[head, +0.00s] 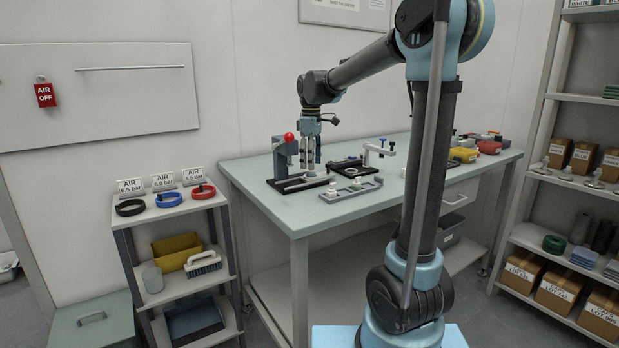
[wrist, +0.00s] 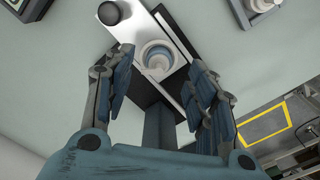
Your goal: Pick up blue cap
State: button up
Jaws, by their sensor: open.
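In the wrist view a round white piece with a grey-blue ring and a pale centre (wrist: 158,58) sits on a light metal slide plate (wrist: 133,32). It may be the blue cap, but its colour is muted. My gripper (wrist: 160,72) is open, with its two fingers on either side of this piece and a gap to each. In the head view my gripper (head: 311,167) points down over the bench beside the press with a red knob (head: 289,137). The piece is too small or hidden to make out there.
A grey tray (head: 352,191) with small white and greenish pieces lies just right of the press on the bench (head: 262,212). A black-based fixture (head: 346,166) stands behind it. Yellow (head: 463,155) and red bins (head: 489,147) are at the far right. The bench front is clear.

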aim_at(311, 174)
jog(key=shift+f, duration=1.5)
jog(key=c, duration=0.8)
jog(key=shift+o, duration=0.2)
